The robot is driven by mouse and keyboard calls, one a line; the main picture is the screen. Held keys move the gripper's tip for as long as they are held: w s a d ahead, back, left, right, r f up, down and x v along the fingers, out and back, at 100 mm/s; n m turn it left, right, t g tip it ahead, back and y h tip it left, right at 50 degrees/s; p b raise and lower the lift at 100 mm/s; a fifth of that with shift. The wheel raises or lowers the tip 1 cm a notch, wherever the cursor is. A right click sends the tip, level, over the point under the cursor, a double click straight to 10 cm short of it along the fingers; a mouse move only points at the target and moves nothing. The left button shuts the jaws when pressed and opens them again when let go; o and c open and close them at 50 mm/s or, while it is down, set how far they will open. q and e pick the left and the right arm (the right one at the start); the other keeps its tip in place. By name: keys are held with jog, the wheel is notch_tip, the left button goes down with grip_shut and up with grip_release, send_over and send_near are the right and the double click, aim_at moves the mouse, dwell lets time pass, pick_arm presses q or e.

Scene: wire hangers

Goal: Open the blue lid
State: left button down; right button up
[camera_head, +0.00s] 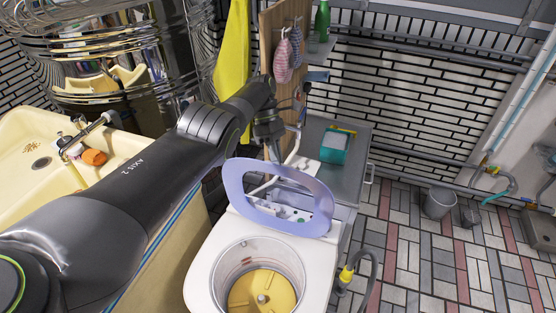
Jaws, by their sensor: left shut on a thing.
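The blue lid (234,182) is a lavender-blue oval rim with a see-through middle. It stands raised and tilted up at the back of a white top-loading washer (204,265). The round metal drum (290,258) with a yellow bottom (258,292) shows uncovered in front of it. My left gripper (274,152) is shut at the lid's upper edge, behind the rim; its fingertips are partly hidden, and the lid is the only thing I see at them. My right gripper is not in view.
A cream sink (30,139) is at the left. A grey cabinet (345,157) behind the washer bears a teal box (333,149). A yellow cloth (234,55) hangs by a wooden board (269,48). A grey bucket (438,203) stands on the tiled floor, otherwise mostly clear at right.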

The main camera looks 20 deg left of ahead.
pick_arm(q)
jog(key=shift+s+f, duration=0.2)
jog(key=shift+f, duration=0.35)
jog(key=c, duration=1.7)
grip_release()
jog(key=shift+d, duration=0.1)
jog(key=shift+o, duration=1.2)
jog(key=shift+w, duration=0.25)
jog(key=shift+r, duration=0.2)
notch_tip(320, 180, up, 10)
jog(key=p, duration=1)
jog(key=shift+p, duration=0.3)
